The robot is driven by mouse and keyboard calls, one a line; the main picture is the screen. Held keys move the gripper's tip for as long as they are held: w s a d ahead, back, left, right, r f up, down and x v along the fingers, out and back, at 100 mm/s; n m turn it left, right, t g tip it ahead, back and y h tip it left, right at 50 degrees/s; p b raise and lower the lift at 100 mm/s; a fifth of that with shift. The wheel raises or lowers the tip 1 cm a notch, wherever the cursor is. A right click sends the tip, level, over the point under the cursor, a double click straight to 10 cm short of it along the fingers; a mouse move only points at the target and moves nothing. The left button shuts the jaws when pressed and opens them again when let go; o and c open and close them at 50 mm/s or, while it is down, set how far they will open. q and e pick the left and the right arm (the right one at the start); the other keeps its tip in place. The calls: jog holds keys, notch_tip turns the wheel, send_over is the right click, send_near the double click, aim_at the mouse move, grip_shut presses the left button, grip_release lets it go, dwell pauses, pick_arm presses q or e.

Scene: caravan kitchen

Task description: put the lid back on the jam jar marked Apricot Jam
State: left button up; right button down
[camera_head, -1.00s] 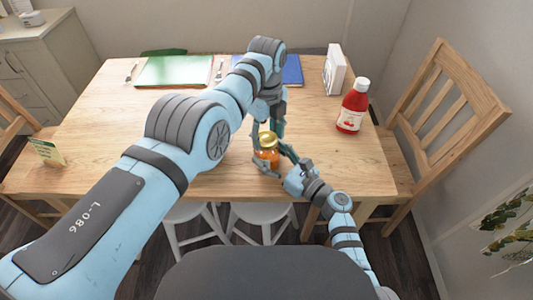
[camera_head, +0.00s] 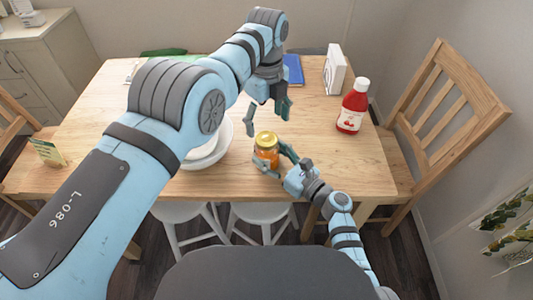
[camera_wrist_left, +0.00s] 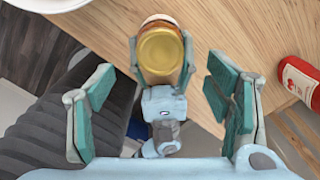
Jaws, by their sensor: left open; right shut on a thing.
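The jam jar (camera_head: 266,158) with orange contents stands upright near the table's front edge. A gold lid (camera_head: 266,138) sits on its mouth; how tight it is I cannot tell. No label text on the jar is readable. My right gripper (camera_head: 268,164) is shut on the jar's body from the front right. My left gripper (camera_head: 268,114) is open and empty, above and apart from the lid. In the left wrist view the gold lid (camera_wrist_left: 160,48) shows from above, ahead of the open left fingers (camera_wrist_left: 160,72).
White stacked bowls (camera_head: 224,140) stand left of the jar, partly behind my left arm. A red bottle (camera_head: 350,112) with a white cap and a white box (camera_head: 335,70) stand to the right. A blue flat item (camera_head: 294,70) lies at the back. The table between jar and bottle is clear.

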pick_arm(q)
jog(key=shift+r, duration=1.1)
pick_arm(e)
jog(key=shift+c, duration=2.3)
grip_release()
jog(key=v, duration=1.2)
jog(key=shift+r, duration=0.1)
